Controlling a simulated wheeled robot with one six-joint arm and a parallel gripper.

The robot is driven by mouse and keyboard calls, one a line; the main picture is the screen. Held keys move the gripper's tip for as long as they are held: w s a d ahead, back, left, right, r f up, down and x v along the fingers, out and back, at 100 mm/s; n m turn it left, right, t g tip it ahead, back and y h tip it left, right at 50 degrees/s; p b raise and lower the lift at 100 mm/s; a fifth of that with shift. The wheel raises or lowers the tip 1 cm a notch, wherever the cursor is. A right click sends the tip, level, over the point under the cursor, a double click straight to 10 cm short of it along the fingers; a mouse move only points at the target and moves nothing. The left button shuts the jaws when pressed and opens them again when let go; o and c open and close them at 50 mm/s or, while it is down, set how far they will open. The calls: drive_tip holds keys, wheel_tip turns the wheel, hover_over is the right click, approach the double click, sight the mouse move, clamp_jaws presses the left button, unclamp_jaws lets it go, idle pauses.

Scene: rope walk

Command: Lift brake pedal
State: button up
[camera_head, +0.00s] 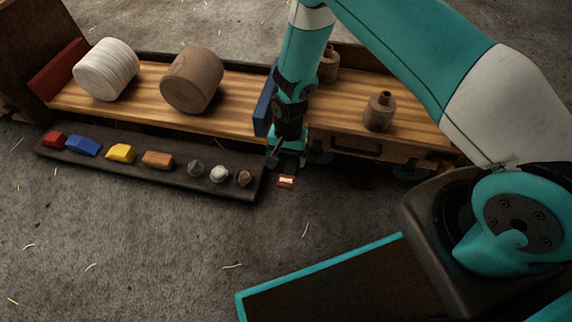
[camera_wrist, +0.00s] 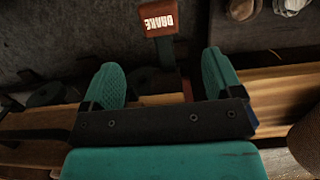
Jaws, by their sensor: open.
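The brake pedal (camera_head: 286,182) is a small red-brown block with white lettering, low at the front of the wooden bench. In the wrist view the pedal (camera_wrist: 158,18) shows at the top centre, with a dark stem running down from it. My gripper (camera_head: 288,158) points down just above and behind the pedal in the head view. In the wrist view my gripper (camera_wrist: 160,62) has its two teal fingers spread wide. The pedal's stem lies between the fingers in the picture, and the pedal pad lies beyond the fingertips. Nothing is held.
A dark tray (camera_head: 90,168) left of the pedal holds red, blue, yellow and orange blocks and several small lumps. The wooden bench (camera_head: 235,118) carries a white spool (camera_head: 105,69), a brown spool (camera_head: 192,79) and a brown bottle-shaped piece (camera_head: 379,111). Bare floor lies in front.

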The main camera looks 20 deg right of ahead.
wheel_tip(320, 180, up, 7)
drive_tip(key=p, duration=0.2)
drive_tip(key=shift+w+d, duration=0.3)
drive_tip(key=shift+w, duration=0.1)
idle(0.3)
drive_tip(key=s+a+r+n+t+y, duration=0.1)
drive_tip(key=s+r+n, duration=0.15)
drive_tip(key=r, duration=0.95)
drive_tip(key=s+a+r+n+y, duration=0.15)
drive_tip(key=r+n, duration=0.25)
drive_tip(key=r, duration=0.9)
drive_tip(key=s+r+n+p, duration=0.1)
drive_tip(key=s+r+n, duration=0.6)
drive_tip(key=s+r, duration=0.8)
wheel_tip(320, 180, up, 36)
drive_tip(key=s+d+p, duration=0.1)
drive_tip(key=s+p, duration=0.1)
drive_tip(key=p, duration=3.6)
drive_tip(key=shift+r+y, duration=0.15)
drive_tip(key=shift+y, duration=0.3)
